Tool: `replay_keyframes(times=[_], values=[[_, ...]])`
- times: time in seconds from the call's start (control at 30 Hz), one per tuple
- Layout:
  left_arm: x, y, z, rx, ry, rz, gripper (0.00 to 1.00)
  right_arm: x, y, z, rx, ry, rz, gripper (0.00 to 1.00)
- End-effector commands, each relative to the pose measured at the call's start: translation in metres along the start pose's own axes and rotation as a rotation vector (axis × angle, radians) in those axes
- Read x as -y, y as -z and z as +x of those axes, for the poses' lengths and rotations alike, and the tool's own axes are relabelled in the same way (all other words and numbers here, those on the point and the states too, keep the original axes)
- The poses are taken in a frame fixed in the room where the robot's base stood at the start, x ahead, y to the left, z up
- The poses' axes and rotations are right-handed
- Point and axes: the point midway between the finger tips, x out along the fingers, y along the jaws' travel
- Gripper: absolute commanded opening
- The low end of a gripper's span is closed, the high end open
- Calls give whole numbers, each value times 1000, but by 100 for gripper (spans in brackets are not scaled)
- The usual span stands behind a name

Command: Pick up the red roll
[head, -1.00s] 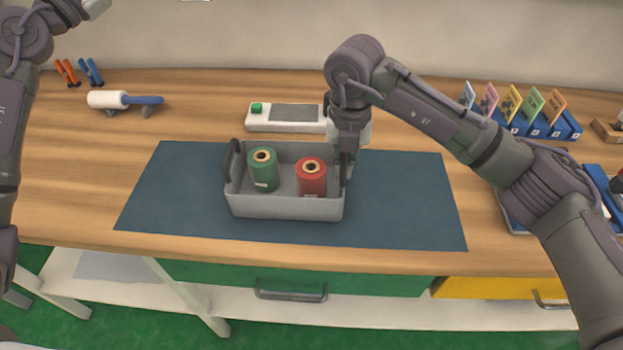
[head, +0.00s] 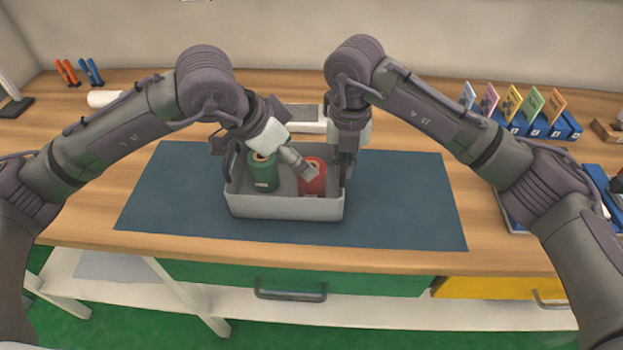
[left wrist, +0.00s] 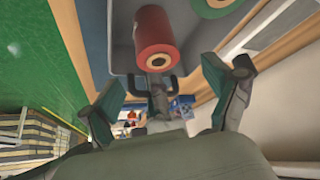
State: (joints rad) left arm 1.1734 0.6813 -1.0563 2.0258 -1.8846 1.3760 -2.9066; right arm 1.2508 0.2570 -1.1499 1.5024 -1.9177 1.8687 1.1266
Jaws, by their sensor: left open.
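The red roll (head: 315,187) stands in the right half of a grey bin (head: 285,207). The green roll (head: 264,174) stands to its left. My left gripper (head: 303,169) reaches over the bin, at the upper left of the red roll, and partly covers it. In the left wrist view the left gripper (left wrist: 168,84) is open and empty, and the red roll (left wrist: 155,38) shows just beyond its fingertips. My right gripper (head: 346,170) is at the bin's right end by the handle. I cannot tell whether its fingers are closed on it.
The bin sits on a dark blue mat (head: 400,205) with free room on both sides. A white device (head: 308,117) stands behind the bin. A white roller (head: 103,98) lies at the back left. Blue card holders (head: 540,125) stand at the right.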

Motion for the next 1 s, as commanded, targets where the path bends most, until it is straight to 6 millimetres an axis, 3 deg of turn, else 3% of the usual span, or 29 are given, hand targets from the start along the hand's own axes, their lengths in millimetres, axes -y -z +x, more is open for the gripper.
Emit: replay_keyframes(times=[0.1, 0.37, 0.6, 0.93, 1.0], values=[[-1, 0, 20, 0, -3, -3, 88, -1, 0, -2, 3, -4, 0, 0], [-1, 0, 41, -1, -3, -4, 88, -1, 0, -2, 3, -4, 0, 0], [-2, 0, 76, -1, -3, -7, 88, -1, 0, -2, 3, -4, 0, 0], [-1, 0, 84, -3, -1, -5, 88, -1, 0, -2, 3, -4, 0, 0], [-1, 0, 84, -3, -1, -5, 78, -1, 0, -2, 3, -4, 0, 0]])
